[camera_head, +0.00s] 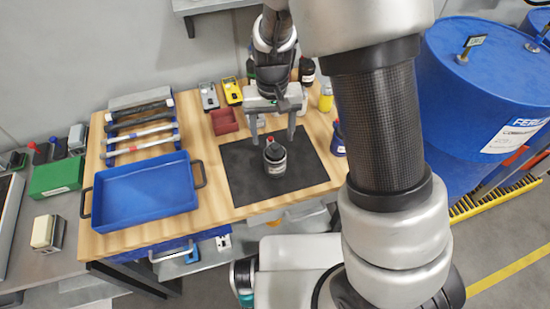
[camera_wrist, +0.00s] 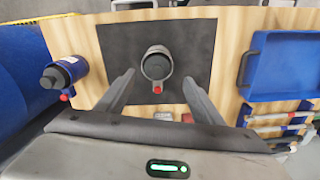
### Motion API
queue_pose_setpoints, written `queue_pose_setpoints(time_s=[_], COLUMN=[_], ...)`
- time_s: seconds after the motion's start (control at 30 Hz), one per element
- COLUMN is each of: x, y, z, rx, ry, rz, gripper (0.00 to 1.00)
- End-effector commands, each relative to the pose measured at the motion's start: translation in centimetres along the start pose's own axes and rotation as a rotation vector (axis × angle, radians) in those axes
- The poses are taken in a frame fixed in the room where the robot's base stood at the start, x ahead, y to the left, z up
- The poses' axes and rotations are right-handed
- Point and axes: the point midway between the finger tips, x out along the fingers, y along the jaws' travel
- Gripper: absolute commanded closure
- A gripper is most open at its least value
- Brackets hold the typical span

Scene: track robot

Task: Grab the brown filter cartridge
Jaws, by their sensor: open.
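A dark canister (camera_head: 275,160) with a pale label stands upright on the black mat (camera_head: 240,165) on the wooden bench. It looks dark grey, and I cannot tell any brown on it. In the wrist view it shows from above as a round dark-topped canister (camera_wrist: 157,64) with a small red spot at its near edge. My gripper (camera_head: 273,140) is open and empty, pointing down just above the canister. In the wrist view my fingers (camera_wrist: 159,78) lie to either side of it, with gaps on both sides. No other filter cartridge is clearly recognisable.
A blue tray (camera_head: 145,195) lies left on the bench, with several tools (camera_head: 140,130) behind it. A red bin (camera_head: 223,121) and yellow meter (camera_head: 232,92) stand behind the mat. A dark blue bottle (camera_wrist: 65,72) stands beside the mat. Blue drums (camera_head: 485,100) stand right.

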Motion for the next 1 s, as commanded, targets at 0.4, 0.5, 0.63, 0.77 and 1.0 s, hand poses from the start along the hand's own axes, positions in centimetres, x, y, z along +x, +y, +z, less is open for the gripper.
queue_pose_setpoints(time_s=[0.4, 0.5, 0.63, 0.77, 1.0], x=[5.0, 5.1, 5.0, 5.0, 5.0], y=[0.6, 0.6, 0.6, 0.6, 0.6], z=[0.1, 0.0, 0.0, 0.0, 0.0], rx=[-0.001, 0.000, 0.000, -0.001, -0.001], ry=[-0.003, -0.001, -0.001, -0.001, -0.001], rz=[0.001, 0.000, 0.000, 0.000, 0.000], gripper=[0.39, 0.39, 0.39, 0.61, 1.00])
